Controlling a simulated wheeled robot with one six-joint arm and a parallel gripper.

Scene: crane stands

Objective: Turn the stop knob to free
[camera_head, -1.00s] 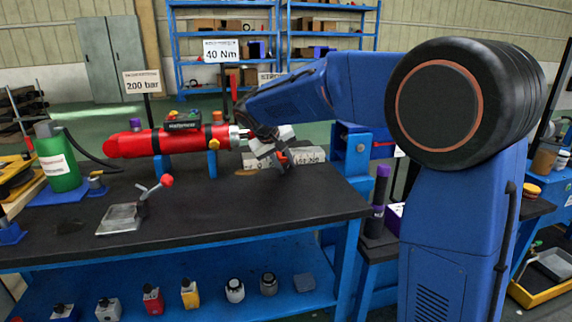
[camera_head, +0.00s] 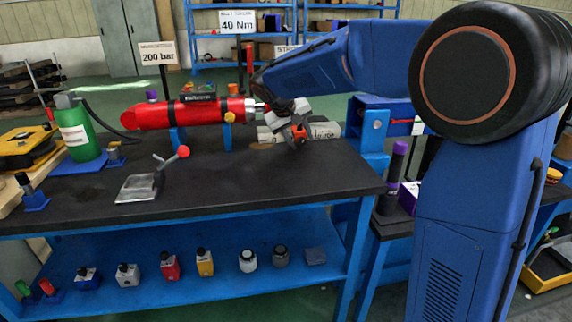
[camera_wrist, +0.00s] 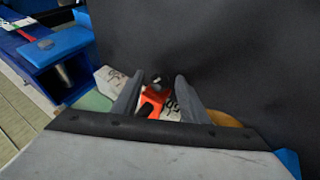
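The stop knob is a small orange-red piece (camera_wrist: 152,101) on a pale lettered block (camera_head: 325,130), at the right part of the black bench. The lettering is too small to read surely, and the knob's pointing direction is unclear. My gripper (camera_head: 298,137) is pointed down at the block in the head view. In the wrist view my gripper (camera_wrist: 158,97) has its two grey fingers apart, one on each side of the orange piece. Gaps show between the fingers and the piece. The fingers hide part of the block.
A red cylinder (camera_head: 180,114) lies on supports left of my gripper. A lever with a red ball (camera_head: 183,151) stands on the bench (camera_head: 260,190) in front. A green bottle (camera_head: 80,135) is at the left. Blue framework (camera_head: 373,135) stands close right of the block.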

